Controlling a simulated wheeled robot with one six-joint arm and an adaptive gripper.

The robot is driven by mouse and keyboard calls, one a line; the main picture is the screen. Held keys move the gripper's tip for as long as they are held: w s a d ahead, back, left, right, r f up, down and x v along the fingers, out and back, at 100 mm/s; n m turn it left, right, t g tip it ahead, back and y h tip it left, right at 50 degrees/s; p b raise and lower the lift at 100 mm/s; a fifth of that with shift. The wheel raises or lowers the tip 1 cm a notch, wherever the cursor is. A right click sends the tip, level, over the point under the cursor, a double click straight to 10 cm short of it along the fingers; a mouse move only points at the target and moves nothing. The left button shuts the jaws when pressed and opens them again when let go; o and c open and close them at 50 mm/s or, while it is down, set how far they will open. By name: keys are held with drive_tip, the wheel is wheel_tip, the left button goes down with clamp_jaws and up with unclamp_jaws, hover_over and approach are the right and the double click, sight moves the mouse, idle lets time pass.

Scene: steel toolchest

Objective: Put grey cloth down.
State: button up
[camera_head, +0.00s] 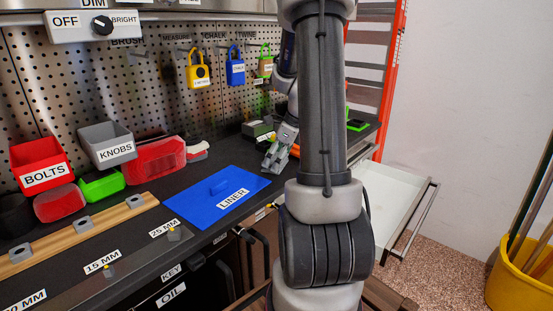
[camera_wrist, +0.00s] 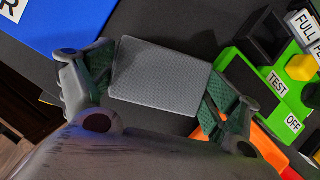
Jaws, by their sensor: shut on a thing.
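The grey cloth (camera_wrist: 155,78) shows in the wrist view as a flat, smooth grey rectangle. My gripper (camera_wrist: 157,95) has one finger pad at its left edge and one at its right edge, and is shut on it. The dark worktop lies beneath it; I cannot tell whether the cloth touches the worktop. In the head view my gripper (camera_head: 276,152) points down low over the worktop, right of the blue liner. The cloth cannot be made out in that view.
The blue liner (camera_head: 188,205) lies left of my gripper. A green tester (camera_wrist: 262,75) with a yellow button stands close on the right in the wrist view, with an orange thing (camera_wrist: 250,142) below it. An open white drawer (camera_head: 392,190) juts out at right. Bins (camera_head: 107,146) stand at left.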

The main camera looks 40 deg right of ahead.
drive_tip(key=shift+f, duration=0.1)
drive_tip(key=o, duration=0.8)
drive_tip(key=v, duration=1.2)
drive_tip(key=s+a+r+n, duration=0.1)
drive_tip(key=s+a+n, duration=0.3)
drive_tip(key=n, duration=0.6)
drive_tip(key=s+a+r+n+h, duration=0.1)
drive_tip(key=s+a+r+n, duration=0.1)
drive_tip(key=s+a+n, duration=0.3)
drive_tip(key=s+a+r+n+h, duration=0.1)
drive_tip(key=s+a+n, duration=0.4)
drive_tip(key=a+n, duration=0.5)
drive_tip(key=shift+s+r+n, duration=0.1)
drive_tip(key=shift+r+n, duration=0.1)
drive_tip(key=shift+n, duration=1.05)
drive_tip(key=shift+s+r+n, duration=0.1)
drive_tip(key=shift+r+n, duration=0.1)
drive_tip(key=shift+n, duration=1.05)
